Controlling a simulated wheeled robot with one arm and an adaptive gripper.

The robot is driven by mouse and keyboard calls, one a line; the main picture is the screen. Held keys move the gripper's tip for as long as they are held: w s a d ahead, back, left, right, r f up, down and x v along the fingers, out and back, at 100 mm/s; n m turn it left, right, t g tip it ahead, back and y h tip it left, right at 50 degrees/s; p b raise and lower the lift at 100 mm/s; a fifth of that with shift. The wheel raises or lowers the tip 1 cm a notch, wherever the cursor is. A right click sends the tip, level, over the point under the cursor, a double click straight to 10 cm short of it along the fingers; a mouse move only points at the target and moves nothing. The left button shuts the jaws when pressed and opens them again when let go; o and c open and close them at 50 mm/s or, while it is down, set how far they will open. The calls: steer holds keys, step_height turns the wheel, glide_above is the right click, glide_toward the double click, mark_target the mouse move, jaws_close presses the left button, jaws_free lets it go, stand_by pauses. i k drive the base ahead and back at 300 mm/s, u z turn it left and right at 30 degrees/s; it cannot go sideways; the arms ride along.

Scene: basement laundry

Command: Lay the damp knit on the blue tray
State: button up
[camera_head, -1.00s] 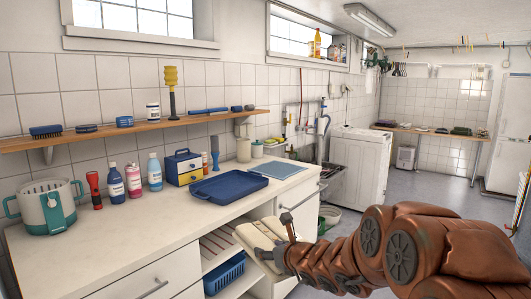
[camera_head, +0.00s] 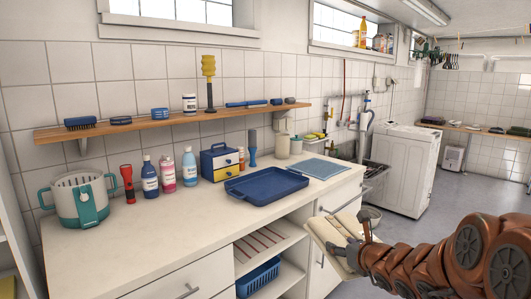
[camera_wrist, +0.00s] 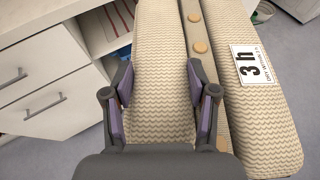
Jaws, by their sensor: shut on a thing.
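The damp knit is a cream, zigzag-patterned folded garment (camera_head: 328,236) with round tan buttons. In the wrist view the knit (camera_wrist: 262,108) carries a white label reading "3 h". My gripper (camera_wrist: 160,85) is shut on the knit, its two purple-padded fingers on either side of a cream fold. In the head view my gripper (camera_head: 357,252) holds the knit in front of the counter's right part, apart from the tray. The blue tray (camera_head: 265,186) lies empty on the white counter, up and left of the knit.
A flat light-blue mat (camera_head: 323,169) lies right of the tray. A blue and yellow drawer box (camera_head: 219,162), bottles (camera_head: 167,173), a red flashlight (camera_head: 127,183) and a teal-handled pot (camera_head: 82,199) stand along the wall. The counter front (camera_head: 170,235) is clear. A blue basket (camera_head: 258,278) sits on a lower shelf.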

mark_target(269, 185)
steer(key=u, duration=0.45)
steer(key=i, duration=0.5)
steer(key=u, duration=0.3)
